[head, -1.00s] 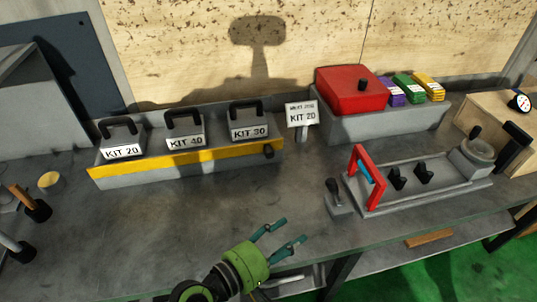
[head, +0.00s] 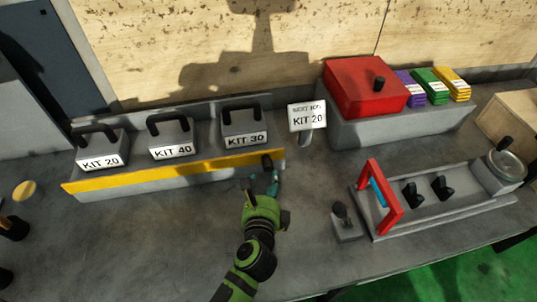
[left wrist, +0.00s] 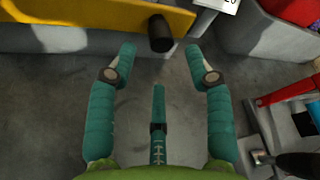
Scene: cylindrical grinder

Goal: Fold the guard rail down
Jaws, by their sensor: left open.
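The guard rail (head: 170,171) is a yellow bar standing along the front of the grey kit rack. Its black knob (head: 267,161) sticks out at the right end. My left gripper (head: 263,184) is open just in front of the knob, coming from the table's front side. In the left wrist view the knob (left wrist: 160,33) lies just beyond the gap between the spread teal fingers (left wrist: 161,55), and nothing is between them. The rail (left wrist: 90,18) crosses the top of that view. My right gripper is not in view.
Behind the rail stand kits marked KIT 20 (head: 101,154), KIT 40 (head: 171,145) and KIT 30 (head: 243,132). A sign reading KIT 20 (head: 307,117) stands right of the rack. A fixture with a red frame (head: 380,200) is further right.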

